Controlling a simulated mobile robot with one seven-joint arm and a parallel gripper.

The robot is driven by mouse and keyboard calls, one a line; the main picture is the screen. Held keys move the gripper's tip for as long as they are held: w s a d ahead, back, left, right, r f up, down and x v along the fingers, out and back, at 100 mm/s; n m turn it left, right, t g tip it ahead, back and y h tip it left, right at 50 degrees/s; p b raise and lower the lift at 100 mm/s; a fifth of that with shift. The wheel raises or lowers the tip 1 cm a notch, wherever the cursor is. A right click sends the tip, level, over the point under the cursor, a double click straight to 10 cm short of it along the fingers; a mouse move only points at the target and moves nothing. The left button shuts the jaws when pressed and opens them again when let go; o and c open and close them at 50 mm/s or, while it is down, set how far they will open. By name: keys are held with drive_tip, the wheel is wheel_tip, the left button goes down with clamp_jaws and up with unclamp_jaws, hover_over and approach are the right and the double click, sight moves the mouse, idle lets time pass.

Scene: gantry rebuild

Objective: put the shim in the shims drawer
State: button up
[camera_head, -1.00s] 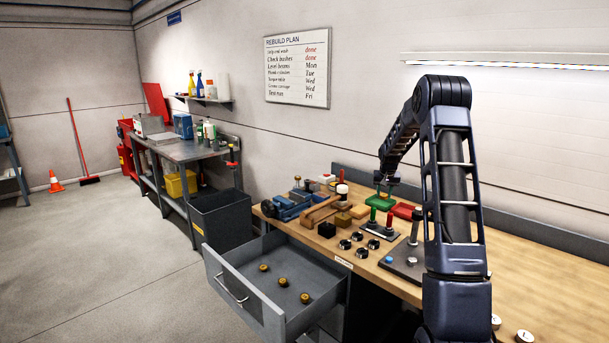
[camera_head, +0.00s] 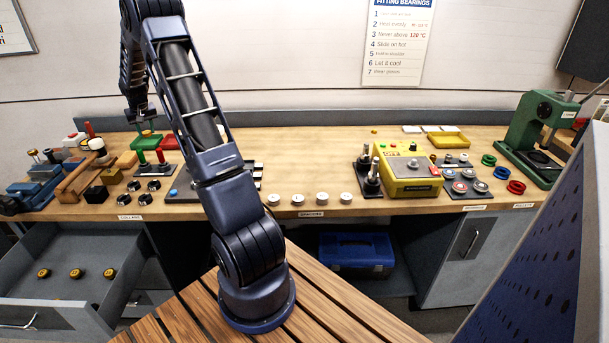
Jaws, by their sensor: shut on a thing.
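A grey drawer (camera_head: 62,313) stands open at the lower left. Three round brass-and-black pieces (camera_head: 77,274) lie spread on its floor. I cannot read a shims label on it. My arm hides part of the bench middle.
The wooden bench (camera_head: 300,150) has clear space at its middle back. A yellow heater box (camera_head: 408,172) and a green press (camera_head: 535,135) stand to the right. Several collars (camera_head: 135,187) and red- and green-handled tools crowd the left. A blue panel (camera_head: 540,240) blocks the lower right.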

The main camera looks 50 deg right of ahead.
drive_tip(key=s+d+r+m+h, duration=0.1)
drive_tip(key=s+d+r+m, duration=0.1)
drive_tip(key=s+d, duration=0.45)
drive_tip(key=s+d+r+m, duration=0.2)
drive_tip(key=s+d+r, duration=0.15)
drive_tip(key=d, duration=0.55)
wheel_tip(320, 180, up, 3)
drive_tip(key=m+g+h, duration=0.2)
drive_tip(key=m+g, duration=0.1)
drive_tip(key=m, duration=0.9)
hover_over(310, 175)
drive_tip(key=a, duration=0.1)
wheel_tip(310, 175, down, 19)
drive_tip(key=shift+w, duration=0.1)
drive_tip(key=o, duration=0.6)
drive_tip(key=shift+f, duration=0.15)
drive_tip(key=o, duration=0.4)
drive_tip(key=shift+o, duration=0.2)
